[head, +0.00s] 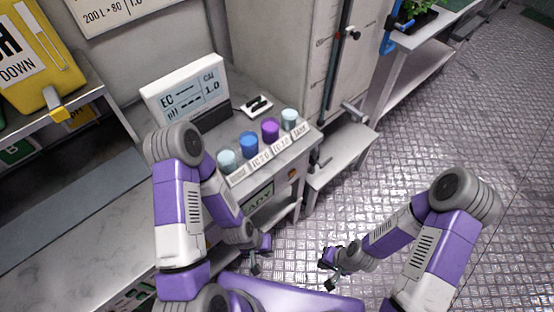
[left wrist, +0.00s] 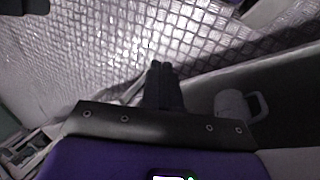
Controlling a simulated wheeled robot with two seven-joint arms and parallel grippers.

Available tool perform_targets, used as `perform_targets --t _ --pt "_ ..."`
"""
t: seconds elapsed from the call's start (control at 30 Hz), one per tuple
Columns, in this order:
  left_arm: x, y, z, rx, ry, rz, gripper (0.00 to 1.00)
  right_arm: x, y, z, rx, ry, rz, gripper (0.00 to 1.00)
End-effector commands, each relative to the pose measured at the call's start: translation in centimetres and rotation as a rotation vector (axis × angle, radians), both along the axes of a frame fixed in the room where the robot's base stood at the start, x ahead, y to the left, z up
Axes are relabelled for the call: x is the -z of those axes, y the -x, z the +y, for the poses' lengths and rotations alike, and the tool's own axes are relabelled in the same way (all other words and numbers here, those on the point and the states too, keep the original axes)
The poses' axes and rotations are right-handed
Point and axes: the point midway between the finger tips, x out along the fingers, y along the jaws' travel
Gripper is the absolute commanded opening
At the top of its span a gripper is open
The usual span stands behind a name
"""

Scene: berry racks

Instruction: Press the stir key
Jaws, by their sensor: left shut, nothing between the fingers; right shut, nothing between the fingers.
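I cannot make out a key marked stir in either view. A meter (head: 186,90) with a white frame shows EC, pH and CAL 1.0 on the bench, at the left of the head view. My left gripper (head: 258,257) is low beside the front of the bench, apart from the meter. In the left wrist view its dark fingers (left wrist: 164,72) are together and empty, with the metal floor beyond. My right gripper (head: 328,268) is shut and empty over the floor, to the right of the left one.
Several lidded cups, including a blue one (head: 249,143) and a purple one (head: 270,130), stand in a row behind labels on the bench (head: 85,228). A small black item (head: 256,106) lies behind them. A white jug (left wrist: 232,103) shows in the wrist view. The floor (head: 400,150) at right is open.

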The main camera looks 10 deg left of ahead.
Motion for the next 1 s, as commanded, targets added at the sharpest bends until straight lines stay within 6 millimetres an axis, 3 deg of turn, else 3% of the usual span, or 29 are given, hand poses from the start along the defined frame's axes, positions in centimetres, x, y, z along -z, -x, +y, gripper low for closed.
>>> perform_targets --t 0.33,0.47,0.53,0.67,0.8,0.9,1.0 --pt "0.0 0.0 -0.1 0.012 0.002 -0.002 0.0 0.1 0.1 -0.1 0.001 0.001 0.002 0.0" --pt "0.5 0.0 -1.1 0.168 0.014 -0.045 0.0 0.6 0.1 0.0 0.001 0.001 0.001 0.0" --pt "1.0 0.1 -2.3 0.358 0.029 -0.093 0.0 1.1 0.0 0.0 0.001 0.001 0.001 0.0" --pt "2.1 3.5 -4.5 0.943 0.07 -0.091 0.0 1.6 0.0 0.0 0.001 0.001 0.001 0.0" --pt "3.6 5.9 -2.8 1.64 0.046 -0.033 0.0 2.3 0.0 0.0 0.001 0.001 0.001 0.0" --pt "4.3 4.8 -0.1 2.107 -0.042 0.065 0.0 2.6 0.0 0.0 0.001 0.001 0.001 0.0" --pt "4.1 1.1 2.1 2.557 -0.203 0.208 0.0 2.9 0.0 0.0 0.001 0.001 0.001 0.0"
